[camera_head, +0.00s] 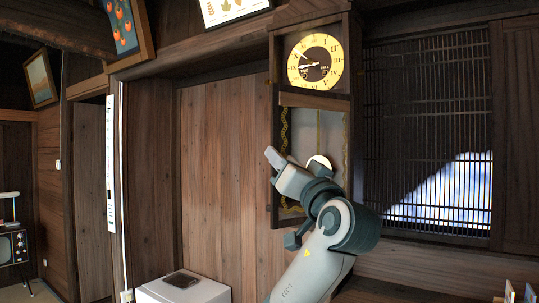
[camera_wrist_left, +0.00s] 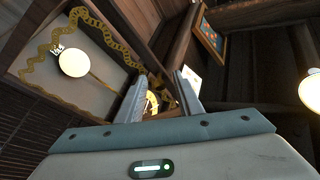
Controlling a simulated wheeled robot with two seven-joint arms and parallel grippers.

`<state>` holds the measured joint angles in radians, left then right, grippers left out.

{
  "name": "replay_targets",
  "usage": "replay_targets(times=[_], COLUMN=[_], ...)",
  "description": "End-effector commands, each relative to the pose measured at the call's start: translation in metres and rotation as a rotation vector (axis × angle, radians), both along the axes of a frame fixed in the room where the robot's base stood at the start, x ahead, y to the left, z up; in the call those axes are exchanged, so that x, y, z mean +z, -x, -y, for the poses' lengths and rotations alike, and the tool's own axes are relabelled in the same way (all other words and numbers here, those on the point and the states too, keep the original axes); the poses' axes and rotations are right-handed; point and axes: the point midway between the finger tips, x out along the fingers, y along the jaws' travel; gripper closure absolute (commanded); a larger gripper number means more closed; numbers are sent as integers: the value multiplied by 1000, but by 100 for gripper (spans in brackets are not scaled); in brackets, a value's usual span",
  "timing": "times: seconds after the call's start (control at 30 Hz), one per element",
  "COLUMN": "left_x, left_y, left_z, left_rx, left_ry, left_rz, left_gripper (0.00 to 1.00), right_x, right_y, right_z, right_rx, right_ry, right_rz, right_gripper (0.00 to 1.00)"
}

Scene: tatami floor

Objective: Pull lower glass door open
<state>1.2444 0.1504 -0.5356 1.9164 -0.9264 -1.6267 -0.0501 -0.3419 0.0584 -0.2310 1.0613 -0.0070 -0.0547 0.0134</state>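A wall clock with a round yellow dial (camera_head: 315,62) hangs in the middle of the head view. Its lower glass door (camera_head: 284,128) has a dark wooden frame and gold wavy trim, with a pale round pendulum (camera_head: 318,162) behind it. The door trim (camera_wrist_left: 97,25) and pendulum (camera_wrist_left: 74,63) also show in the left wrist view. My left gripper (camera_head: 274,159) is at the door's left edge, covering part of it. In the left wrist view its fingers (camera_wrist_left: 160,92) are spread apart. I cannot tell whether they touch the door, or whether it is ajar. My right gripper is out of view.
A slatted window (camera_head: 430,120) is right of the clock, and a plain wood panel (camera_head: 222,150) is left. A white box (camera_head: 182,290) with a dark item on top stands below. Framed pictures (camera_head: 128,25) hang at upper left. The space left of the clock is clear.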

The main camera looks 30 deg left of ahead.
Motion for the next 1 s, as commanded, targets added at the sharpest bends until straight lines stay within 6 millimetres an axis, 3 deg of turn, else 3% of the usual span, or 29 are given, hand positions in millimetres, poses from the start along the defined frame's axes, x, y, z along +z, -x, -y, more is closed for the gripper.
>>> replay_targets(times=[0.3,0.5,0.97,1.0], left_x=[2,1,0,0], left_y=[-15,-23,-28,-27], left_z=[-35,-48,-53,-53], left_rx=[-131,-193,-223,-223], left_ry=[-3,-2,0,0], left_rz=[-1,0,0,0], left_gripper=[67,67,67,72], right_x=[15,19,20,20], right_y=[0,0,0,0], right_z=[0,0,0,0], right_rx=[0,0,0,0], right_ry=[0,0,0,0], right_rz=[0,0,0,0], right_gripper=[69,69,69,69])
